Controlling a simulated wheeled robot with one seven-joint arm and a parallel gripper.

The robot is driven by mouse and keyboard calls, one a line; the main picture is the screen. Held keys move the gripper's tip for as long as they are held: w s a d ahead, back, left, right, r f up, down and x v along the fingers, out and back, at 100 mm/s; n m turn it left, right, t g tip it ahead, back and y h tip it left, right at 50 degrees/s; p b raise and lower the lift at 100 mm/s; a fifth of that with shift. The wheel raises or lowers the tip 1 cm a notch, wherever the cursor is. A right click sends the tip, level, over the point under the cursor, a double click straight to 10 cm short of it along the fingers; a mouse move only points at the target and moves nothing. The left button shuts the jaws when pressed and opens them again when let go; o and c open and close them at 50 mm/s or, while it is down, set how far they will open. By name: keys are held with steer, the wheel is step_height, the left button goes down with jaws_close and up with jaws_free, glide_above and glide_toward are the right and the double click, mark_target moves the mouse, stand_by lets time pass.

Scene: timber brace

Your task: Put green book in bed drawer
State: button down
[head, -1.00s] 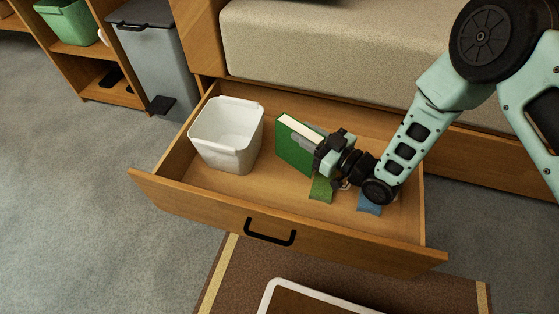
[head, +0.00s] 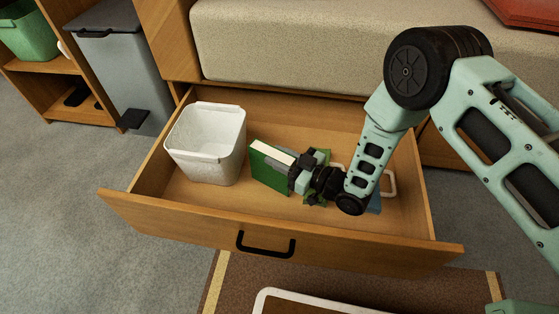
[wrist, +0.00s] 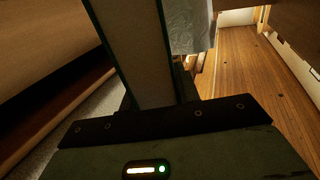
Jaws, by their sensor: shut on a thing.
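The green book (head: 268,172) is inside the open bed drawer (head: 190,217), upright on edge and turned at an angle, with its pale page edge upward. My gripper (head: 296,174) is shut on the right end of the book. In the wrist view the book (wrist: 146,50) stands between the fingers, its pages and dark cover edges showing. Whether the book's lower edge touches the drawer floor I cannot tell. The fingertips are partly hidden in the head view.
A white bin (head: 207,143) stands in the drawer's left part. Green and blue flat items lie partly hidden under my wrist, with a pale handle-like loop (head: 388,183) beside it. The drawer's front has a black handle (head: 266,244). A grey pedal bin (head: 117,65) stands outside, left.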

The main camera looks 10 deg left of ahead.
steer(key=shift+r, duration=0.1)
steer(key=shift+f, duration=0.2)
steer(key=c, duration=1)
jaws_free()
steer(key=shift+c, duration=0.2)
